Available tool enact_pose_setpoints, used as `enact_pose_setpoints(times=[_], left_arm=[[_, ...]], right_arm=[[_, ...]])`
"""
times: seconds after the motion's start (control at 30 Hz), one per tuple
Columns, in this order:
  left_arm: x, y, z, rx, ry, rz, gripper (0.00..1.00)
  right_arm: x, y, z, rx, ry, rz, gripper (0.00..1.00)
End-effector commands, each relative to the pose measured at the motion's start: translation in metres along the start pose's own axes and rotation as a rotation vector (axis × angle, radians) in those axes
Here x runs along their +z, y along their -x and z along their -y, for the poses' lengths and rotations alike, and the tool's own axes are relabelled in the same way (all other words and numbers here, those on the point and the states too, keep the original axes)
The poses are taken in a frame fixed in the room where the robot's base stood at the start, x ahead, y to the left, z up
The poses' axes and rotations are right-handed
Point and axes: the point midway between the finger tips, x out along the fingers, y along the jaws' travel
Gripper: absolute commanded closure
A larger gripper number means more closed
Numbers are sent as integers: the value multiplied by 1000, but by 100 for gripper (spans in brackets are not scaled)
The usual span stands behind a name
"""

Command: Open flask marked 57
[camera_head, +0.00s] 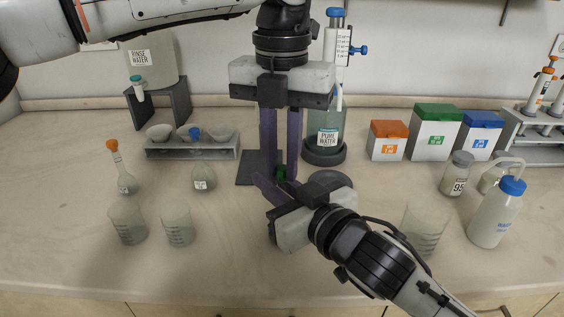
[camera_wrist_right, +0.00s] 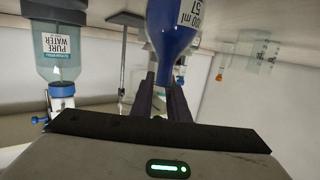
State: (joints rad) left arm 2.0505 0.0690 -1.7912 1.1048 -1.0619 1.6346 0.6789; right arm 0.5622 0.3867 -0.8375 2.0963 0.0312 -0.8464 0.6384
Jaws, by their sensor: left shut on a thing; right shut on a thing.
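The flask marked 57 (camera_wrist_right: 172,35) shows in the right wrist view as a blue body with a white "100 ml 57" label, upside down in that picture. Its neck runs in between the fingers of my right gripper (camera_wrist_right: 167,102). In the head view my left gripper (camera_head: 281,170) points straight down, its purple fingers on either side of a small green piece, apparently the stopper (camera_head: 282,174). My right gripper (camera_head: 262,184) comes in from the lower right, just below it, shut on the flask. The flask body is hidden there by the grippers.
An orange-stoppered flask (camera_head: 126,182) and a blue-stoppered flask (camera_head: 203,176) stand at left, with two beakers (camera_head: 127,225) in front. The pure water bottle (camera_head: 328,122) stands behind the grippers. Boxes (camera_head: 436,133), a wash bottle (camera_head: 494,217) and another beaker (camera_head: 424,226) are at right.

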Motion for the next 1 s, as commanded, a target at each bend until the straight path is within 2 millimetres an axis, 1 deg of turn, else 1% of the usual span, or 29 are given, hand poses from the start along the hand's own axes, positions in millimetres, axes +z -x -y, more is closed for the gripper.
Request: enact_pose_setpoints(times=[0.03, 0.3, 0.63, 0.9, 1.0], left_arm=[[1, 6, 0, -3, 2, 7, 100], [0, 12, 0, -2, 1, 4, 100], [0, 13, 0, -2, 0, 3, 100], [0, 44, 1, -2, 0, 4, 100], [0, 50, 0, -2, 0, 3, 100]], right_arm=[[7, -1, -1, 3, -1, 15, 100], [6, -1, 0, 1, -2, 13, 100], [6, 0, 1, -1, -2, 11, 100], [5, 0, 1, -2, -2, 9, 100], [5, 0, 1, -2, -3, 9, 100]])
